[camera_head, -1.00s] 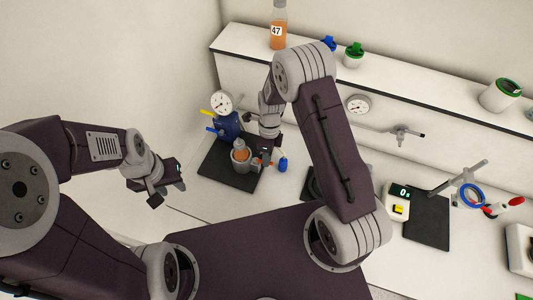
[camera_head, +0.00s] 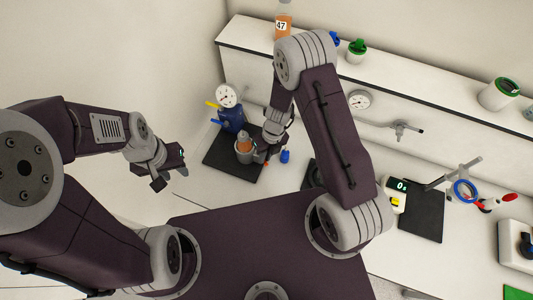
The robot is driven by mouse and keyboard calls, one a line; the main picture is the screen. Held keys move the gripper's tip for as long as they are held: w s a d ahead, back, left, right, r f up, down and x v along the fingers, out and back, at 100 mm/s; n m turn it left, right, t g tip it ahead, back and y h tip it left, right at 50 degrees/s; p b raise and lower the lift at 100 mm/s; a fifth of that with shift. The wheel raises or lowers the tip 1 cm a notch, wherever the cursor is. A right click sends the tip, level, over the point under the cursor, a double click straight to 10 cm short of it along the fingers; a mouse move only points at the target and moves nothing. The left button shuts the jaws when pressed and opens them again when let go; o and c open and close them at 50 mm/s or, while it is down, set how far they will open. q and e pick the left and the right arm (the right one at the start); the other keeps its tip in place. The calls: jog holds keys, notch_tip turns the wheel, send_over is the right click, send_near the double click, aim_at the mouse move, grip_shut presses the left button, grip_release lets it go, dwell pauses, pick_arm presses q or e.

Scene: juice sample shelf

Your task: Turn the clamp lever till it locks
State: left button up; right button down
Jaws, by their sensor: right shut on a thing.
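A grey cup-like housing (camera_head: 243,156) with an orange top (camera_head: 244,145) stands on a black mat (camera_head: 222,158), in front of a blue device (camera_head: 231,119) with a round gauge (camera_head: 228,95). My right gripper (camera_head: 261,156) is at the right side of this housing, low over the mat, and is shut on a small part there. This part looks like the clamp lever, but the fingers hide most of it, so its angle cannot be told. My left gripper (camera_head: 171,169) is open and empty, well left of the mat.
A small blue object (camera_head: 285,156) stands close to the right gripper. Yellow (camera_head: 212,104) and blue levers stick out from the blue device. A scale (camera_head: 396,196), a dark pad (camera_head: 422,210) and a stand with a blue ring (camera_head: 466,191) are on the right.

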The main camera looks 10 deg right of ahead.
jog(key=shift+a+m, duration=0.2)
jog(key=shift+m, duration=0.3)
jog(key=c, duration=1.5)
grip_release()
jog(key=shift+o, duration=0.2)
jog(key=shift+r, duration=0.1)
notch_tip(320, 180, up, 9)
jog(key=d+p, duration=0.1)
jog(key=p, duration=0.1)
jog(key=shift+d+p, duration=0.3)
jog(key=shift+d, duration=0.1)
jog(key=shift+w, duration=0.15)
